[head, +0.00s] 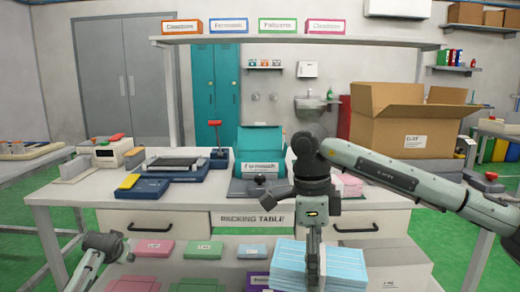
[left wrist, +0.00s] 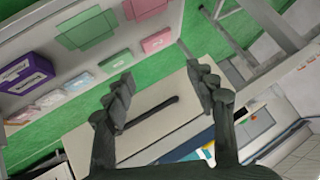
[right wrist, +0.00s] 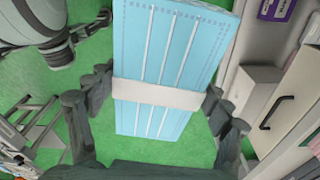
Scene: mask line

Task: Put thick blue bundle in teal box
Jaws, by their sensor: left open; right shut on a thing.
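The thick blue bundle (head: 345,266) is a stack of light blue masks with a white band around it. My right gripper (head: 311,268) is shut on it and holds it in front of the packing table. In the right wrist view the bundle (right wrist: 165,60) sits between the fingers (right wrist: 160,105), with the floor behind it. The teal box (head: 260,145) stands open on the table, its lid raised at the back and a label on its front. The box's inside is mostly hidden. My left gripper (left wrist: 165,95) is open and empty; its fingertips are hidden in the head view.
The packing table (head: 100,190) has a lower shelf with several flat coloured packs. A blue device (head: 165,170) stands left of the teal box. Pink bundles (head: 350,185) lie right of it, behind my right arm. A big cardboard box (head: 405,120) stands at the right.

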